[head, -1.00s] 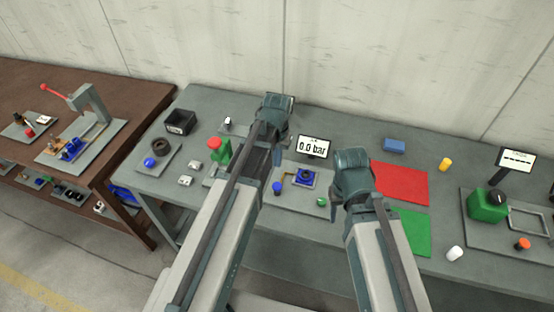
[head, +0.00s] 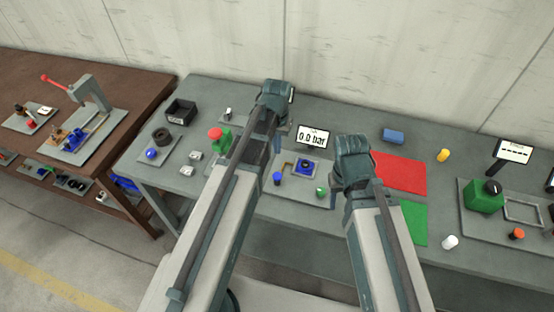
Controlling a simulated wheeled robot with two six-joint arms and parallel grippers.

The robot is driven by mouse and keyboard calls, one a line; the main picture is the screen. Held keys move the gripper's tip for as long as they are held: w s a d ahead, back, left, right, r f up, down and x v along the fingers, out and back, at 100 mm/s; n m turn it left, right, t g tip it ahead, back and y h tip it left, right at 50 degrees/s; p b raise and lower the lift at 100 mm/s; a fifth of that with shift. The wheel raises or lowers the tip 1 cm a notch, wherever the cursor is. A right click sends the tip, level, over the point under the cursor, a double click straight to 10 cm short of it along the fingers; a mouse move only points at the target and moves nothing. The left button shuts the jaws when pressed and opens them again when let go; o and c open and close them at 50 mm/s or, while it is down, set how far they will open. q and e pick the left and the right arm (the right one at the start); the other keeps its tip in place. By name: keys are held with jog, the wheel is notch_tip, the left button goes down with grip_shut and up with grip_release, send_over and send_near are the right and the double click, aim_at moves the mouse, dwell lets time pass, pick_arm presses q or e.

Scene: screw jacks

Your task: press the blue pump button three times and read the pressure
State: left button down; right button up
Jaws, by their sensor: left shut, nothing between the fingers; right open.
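A blue button (head: 277,178) stands on the left of a grey plate at the middle of the bench. The pressure display (head: 312,137) behind the plate reads 0.0 bar. The plate also carries a blue part in a square frame (head: 304,167) and a small green button (head: 320,191). My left gripper (head: 277,146) is shut and empty, behind and above the blue button in the picture, apart from it. My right gripper (head: 336,200) is open, right of the green button. Its fingers are partly hidden by its wrist.
A red mushroom button on a green block (head: 217,136) stands left of my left arm. Red (head: 400,172) and green (head: 413,222) mats lie right of my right arm. A green box (head: 484,196) with another display (head: 514,151) stands far right. A brown table (head: 130,95) is at the left.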

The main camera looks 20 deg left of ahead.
aim_at(277, 176)
pick_arm(q)
notch_tip(277, 176, down, 14)
jog(key=b, duration=1.3)
jog(key=shift+b, duration=0.3)
